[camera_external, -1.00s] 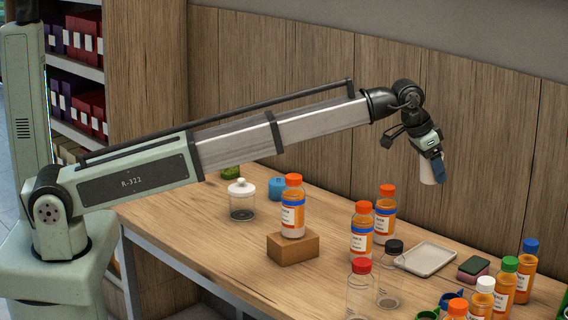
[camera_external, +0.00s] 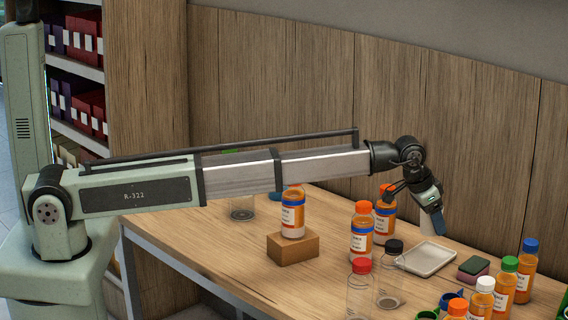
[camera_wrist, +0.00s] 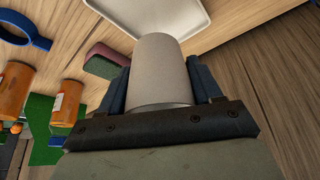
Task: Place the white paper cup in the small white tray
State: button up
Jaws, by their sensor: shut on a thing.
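My gripper (camera_external: 434,222) is shut on the white paper cup (camera_wrist: 160,72), one blue finger on each side of it in the wrist view. The cup also shows in the external view (camera_external: 427,222), partly hidden by the fingers. The small white tray (camera_external: 431,259) lies on the table just below the gripper and the held cup. In the wrist view the tray (camera_wrist: 192,20) is beyond the cup, at the top. The cup appears to be above the tray, near its back edge; I cannot tell the exact gap.
A pink and green sponge (camera_external: 473,269) lies right of the tray. Orange bottles (camera_external: 362,232) stand to its left, and an empty jar with a black lid (camera_external: 391,275) is in front. More bottles (camera_external: 504,280) stand at the right. A wooden wall is behind.

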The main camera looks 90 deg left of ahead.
jog(key=shift+f, duration=3.85)
jog(key=shift+f, duration=0.2)
jog(key=o, duration=0.7)
jog(key=shift+r, duration=0.1)
jog(key=v, duration=1.2)
